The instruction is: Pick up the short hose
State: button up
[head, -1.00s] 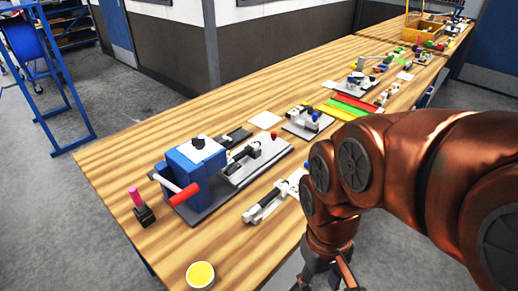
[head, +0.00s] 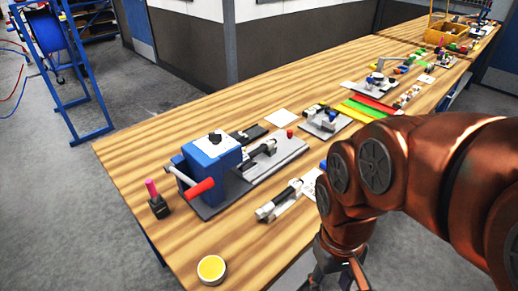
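I cannot pick out the short hose with certainty. A dark, short, rod-like piece lies on a pale narrow fixture (head: 286,202) near the table's front edge, and another dark piece lies on the grey base plate (head: 275,165) beside the blue machine block (head: 211,160). Both are too small to identify. My gripper (head: 338,284) hangs low at the bottom edge of the head view, beside the front of the table. Its fingertips are cut off by the frame, so its opening and anything in it are hidden.
The wooden table (head: 190,121) runs to the back right. Near its close end are a yellow-topped round tin (head: 211,269) and a pink-tipped item in a black holder (head: 157,203). Coloured strips (head: 368,106) and several fixtures lie farther along. The table's far-left edge is clear.

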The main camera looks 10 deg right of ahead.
aim_at(269, 144)
jog(key=u, duration=1.85)
jog(key=k, duration=0.9)
jog(key=z, duration=0.2)
jog(key=i, duration=0.4)
jog(key=u, duration=0.05)
